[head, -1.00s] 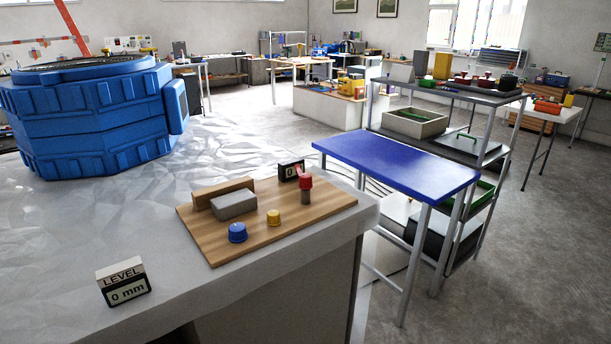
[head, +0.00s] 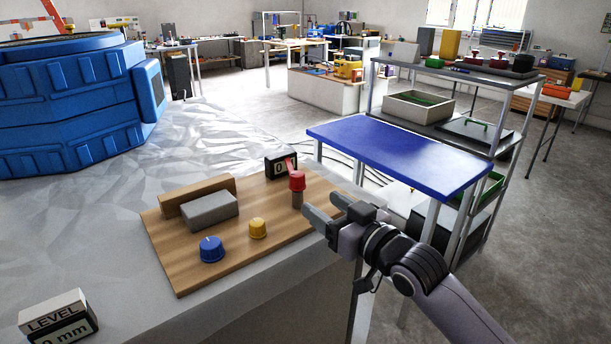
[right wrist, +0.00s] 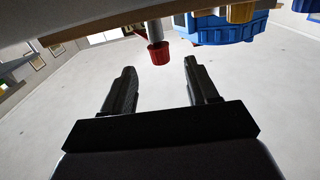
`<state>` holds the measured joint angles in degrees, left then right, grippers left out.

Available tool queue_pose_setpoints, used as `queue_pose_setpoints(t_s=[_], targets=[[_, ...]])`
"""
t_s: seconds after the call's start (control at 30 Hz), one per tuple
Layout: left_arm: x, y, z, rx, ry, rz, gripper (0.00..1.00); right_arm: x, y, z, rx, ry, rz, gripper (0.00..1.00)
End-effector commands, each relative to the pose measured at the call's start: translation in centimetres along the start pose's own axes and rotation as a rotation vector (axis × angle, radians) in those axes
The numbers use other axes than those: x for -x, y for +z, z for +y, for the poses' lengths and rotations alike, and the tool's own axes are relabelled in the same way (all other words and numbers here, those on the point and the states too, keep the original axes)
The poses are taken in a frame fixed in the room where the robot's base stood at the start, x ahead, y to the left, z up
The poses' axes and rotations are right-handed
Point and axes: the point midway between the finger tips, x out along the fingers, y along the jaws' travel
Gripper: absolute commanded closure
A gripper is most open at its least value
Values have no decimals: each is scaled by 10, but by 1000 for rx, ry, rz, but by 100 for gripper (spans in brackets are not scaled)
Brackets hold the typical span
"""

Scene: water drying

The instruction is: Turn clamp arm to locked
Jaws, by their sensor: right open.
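A wooden board (head: 290,222) lies on the white bench top. At its right end stands a grey post with a red cap (head: 297,181); the red cap (right wrist: 159,54) also shows in the right wrist view. A thin red piece (head: 290,164) sits behind the cap, by a small black-and-white display reading 0 (head: 281,167). I cannot tell for certain which part is the clamp arm. My right gripper (head: 325,209) is open and empty, just right of the post and apart from it. In the right wrist view its fingers (right wrist: 160,85) are spread below the red cap. My left gripper is out of view.
The board also bears a grey block (head: 210,210), a wooden bar (head: 195,195), a blue knob (head: 211,250) and a yellow knob (head: 258,229). A LEVEL display (head: 58,318) stands front left. A blue-topped table (head: 400,150) and shelves stand right; a big blue vessel (head: 70,110) is back left.

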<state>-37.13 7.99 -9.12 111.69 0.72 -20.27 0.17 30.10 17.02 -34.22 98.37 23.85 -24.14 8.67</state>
Motion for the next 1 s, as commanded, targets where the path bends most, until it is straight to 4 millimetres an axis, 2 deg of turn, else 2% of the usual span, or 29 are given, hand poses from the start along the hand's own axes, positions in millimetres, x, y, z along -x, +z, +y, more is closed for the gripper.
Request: queue_pose_setpoints(t_s=[0.1,0.2,0.37,0.7,1.0], targets=[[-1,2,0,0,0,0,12,-6,-14,0,14,-12,14,41],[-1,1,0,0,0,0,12,-10,-17,0,16,-15,16,41],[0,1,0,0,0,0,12,-22,-18,0,16,-15,17,41],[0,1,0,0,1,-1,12,-62,-19,-1,15,-16,17,41],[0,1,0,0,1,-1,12,-78,-19,-1,17,-15,17,41]])
